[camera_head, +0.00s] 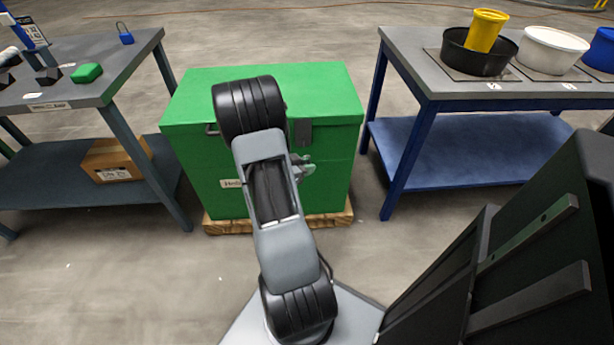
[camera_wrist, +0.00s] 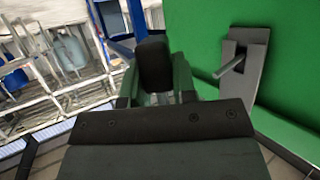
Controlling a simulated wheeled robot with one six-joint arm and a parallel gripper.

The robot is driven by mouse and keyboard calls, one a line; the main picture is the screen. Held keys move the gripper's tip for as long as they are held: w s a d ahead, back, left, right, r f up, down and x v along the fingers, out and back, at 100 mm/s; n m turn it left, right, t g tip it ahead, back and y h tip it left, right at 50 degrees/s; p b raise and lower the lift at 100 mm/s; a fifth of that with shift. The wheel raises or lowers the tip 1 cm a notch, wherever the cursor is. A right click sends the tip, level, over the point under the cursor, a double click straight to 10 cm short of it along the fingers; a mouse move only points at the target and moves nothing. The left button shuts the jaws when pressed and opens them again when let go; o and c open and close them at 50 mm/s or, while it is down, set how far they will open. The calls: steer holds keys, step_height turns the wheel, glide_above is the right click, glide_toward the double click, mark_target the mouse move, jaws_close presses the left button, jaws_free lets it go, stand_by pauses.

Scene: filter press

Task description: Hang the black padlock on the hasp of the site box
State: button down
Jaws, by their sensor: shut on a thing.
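The green site box (camera_head: 335,90) stands on a wooden pallet in the middle of the head view. Its grey hasp (camera_head: 303,131) is on the front face, just right of my arm. In the wrist view the hasp (camera_wrist: 245,65) is at upper right, with a short bar sticking out. My gripper (camera_wrist: 157,88) is shut on a black block (camera_wrist: 154,62), which looks like the black padlock. It is left of the hasp and apart from it. Its shackle cannot be made out. In the head view my arm hides most of the gripper (camera_head: 303,168).
A grey table (camera_head: 60,97) at left bears a blue padlock (camera_head: 125,34), a green object (camera_head: 87,73) and dark pieces. A blue-legged table (camera_head: 430,80) at right bears black, white and blue tubs and a yellow cup (camera_head: 485,30). Open floor lies in front of the box.

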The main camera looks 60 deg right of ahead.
steer(key=shift+s+d+f+m+g, duration=0.15)
steer(key=shift+s+d+m+g, duration=0.15)
steer(key=shift+g, duration=0.1)
steer(key=shift+w+d+f+b, duration=0.15)
steer(key=shift+w+d+b, duration=0.45)
steer(key=shift+w+d, duration=0.35)
steer(key=shift+w+d+f+b, duration=0.1)
steer(key=shift+w+d+b, duration=0.55)
steer(key=shift+d, duration=0.55)
steer(key=shift+w+d+f+b, duration=0.15)
steer(key=shift+w+d+b, duration=0.4)
steer(key=shift+w+d, duration=0.45)
steer(key=shift+w+d+f+p, duration=0.1)
steer(key=shift+w+d+p, duration=0.05)
steer(key=shift+d+p, duration=0.25)
steer(key=shift+d, duration=0.1)
steer(key=c, duration=1.1)
jaws_free()
steer(key=shift+f, duration=0.1)
steer(key=shift+o, duration=0.2)
steer(key=shift+w+a+r+p, duration=0.2)
steer(key=shift+w+a+p, duration=0.15)
steer(key=shift+a+p, duration=0.15)
steer(key=shift+o, duration=1.1)
steer(key=p+v, duration=0.3)
steer(key=v, duration=1)
steer(key=shift+s, duration=0.3)
steer(key=shift+a+r, duration=0.1)
